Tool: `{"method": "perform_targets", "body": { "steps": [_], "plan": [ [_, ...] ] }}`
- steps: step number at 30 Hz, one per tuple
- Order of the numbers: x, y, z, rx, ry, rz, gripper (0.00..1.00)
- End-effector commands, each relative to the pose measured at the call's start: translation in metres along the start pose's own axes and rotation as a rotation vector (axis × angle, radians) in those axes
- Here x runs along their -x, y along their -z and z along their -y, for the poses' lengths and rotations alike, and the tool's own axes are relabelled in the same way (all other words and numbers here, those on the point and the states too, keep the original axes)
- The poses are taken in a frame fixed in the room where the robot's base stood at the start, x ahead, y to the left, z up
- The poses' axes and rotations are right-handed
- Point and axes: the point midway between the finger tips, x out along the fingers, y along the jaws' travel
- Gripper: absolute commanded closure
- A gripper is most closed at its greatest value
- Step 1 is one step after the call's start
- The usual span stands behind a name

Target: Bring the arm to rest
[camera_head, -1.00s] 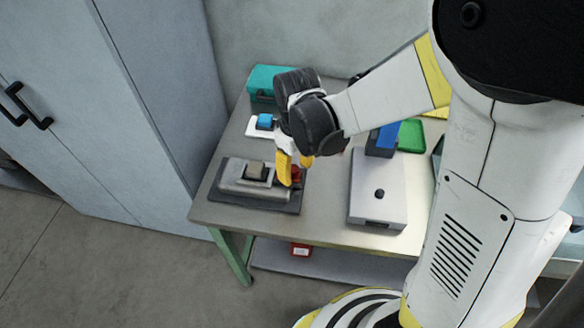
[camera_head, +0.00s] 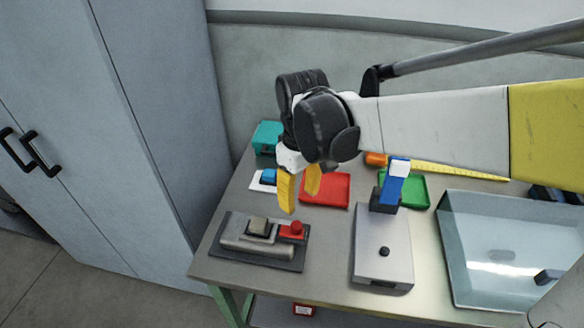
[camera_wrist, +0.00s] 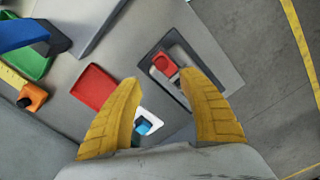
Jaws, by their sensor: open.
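My gripper (camera_head: 300,190) has yellow fingers and hangs above the table, between the red tray and the grey device. Its two fingers (camera_wrist: 165,118) stand apart in the wrist view, with nothing between them. My arm reaches in from the right, bent down at the wrist. The grey device with a red button (camera_head: 262,240) sits on a dark mat at the table's front left, below and in front of the fingers. The gripper looks clear of everything on the table.
On the table (camera_head: 330,260) are a red tray (camera_head: 326,190), a green tray (camera_head: 412,190), a teal box (camera_head: 267,137), a blue block on a white plate (camera_head: 268,177), a grey device with a blue lever (camera_head: 383,250) and a clear bin (camera_head: 500,250). A cabinet (camera_head: 110,130) stands at left.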

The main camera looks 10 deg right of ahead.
Motion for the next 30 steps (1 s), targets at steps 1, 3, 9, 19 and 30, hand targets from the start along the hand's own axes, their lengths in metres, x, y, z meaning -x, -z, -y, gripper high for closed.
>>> {"method": "perform_targets", "body": {
  "steps": [1, 3, 9, 19, 30],
  "plan": [
    [0.003, 0.0, 0.0, 0.0, 0.0, 0.0, 0.52],
    [0.004, 0.0, 0.0, 0.0, 0.0, 0.0, 0.52],
    [0.005, 0.0, 0.0, 0.0, 0.0, 0.0, 0.52],
    [0.011, -0.012, -0.003, -0.045, -0.017, -0.04, 0.52],
    [0.036, -0.099, -0.018, -0.423, -0.143, -0.397, 0.52]
  ]
}}
